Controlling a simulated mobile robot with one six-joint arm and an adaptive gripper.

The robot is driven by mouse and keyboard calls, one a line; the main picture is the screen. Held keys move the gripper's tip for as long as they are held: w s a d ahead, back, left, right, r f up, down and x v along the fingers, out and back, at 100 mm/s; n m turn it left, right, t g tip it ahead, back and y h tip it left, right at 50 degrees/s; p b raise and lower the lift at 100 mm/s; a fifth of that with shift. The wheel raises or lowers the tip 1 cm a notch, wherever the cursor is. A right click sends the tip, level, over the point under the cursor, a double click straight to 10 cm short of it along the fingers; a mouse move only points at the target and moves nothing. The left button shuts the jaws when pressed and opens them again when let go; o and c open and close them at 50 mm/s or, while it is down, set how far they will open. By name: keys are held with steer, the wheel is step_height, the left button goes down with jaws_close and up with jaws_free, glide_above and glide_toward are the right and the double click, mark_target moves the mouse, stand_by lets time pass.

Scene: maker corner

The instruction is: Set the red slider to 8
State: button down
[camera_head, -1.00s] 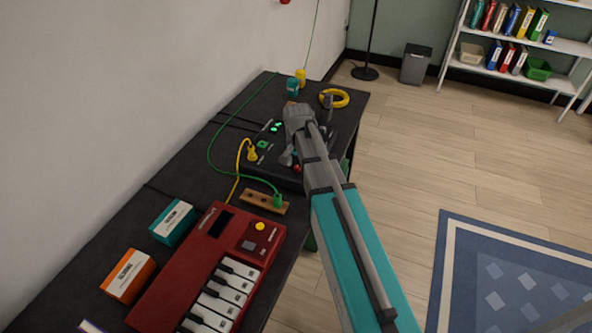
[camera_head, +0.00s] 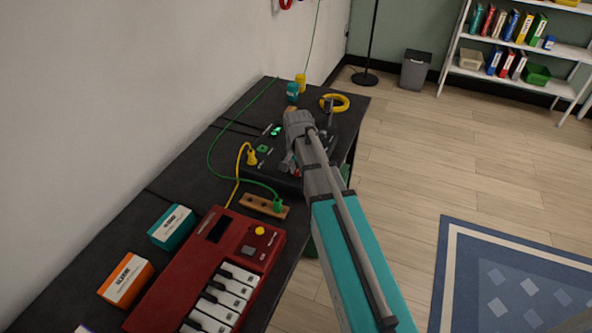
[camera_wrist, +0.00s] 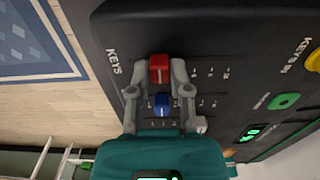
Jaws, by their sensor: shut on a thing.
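The red slider (camera_wrist: 159,69) is a small red cap with a white line on the black mixer (camera_wrist: 215,40), seen in the wrist view. My gripper (camera_wrist: 161,66) is shut on it, with one grey finger at each side of the cap. A blue slider (camera_wrist: 161,103) lies between the fingers, nearer my palm. White scale marks run beside the sliders, but their numbers are too small to read. In the head view my arm hides much of the mixer (camera_head: 262,166).
A yellow plug (camera_head: 252,157) and cable sit at the mixer's left. A green cable ends at a wooden block (camera_head: 252,203) in front. A red keyboard (camera_head: 205,265) stands nearer. A yellow ring (camera_head: 341,100) and two small containers stand at the far end.

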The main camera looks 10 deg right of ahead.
steer(key=shift+w+a, duration=0.85)
steer(key=shift+a, duration=0.25)
steer(key=shift+w+a, duration=0.8)
steer(key=shift+a, duration=0.3)
steer(key=c, duration=0.6)
jaws_free()
steer(key=shift+o, duration=0.2)
steer(key=shift+s+r, duration=0.1)
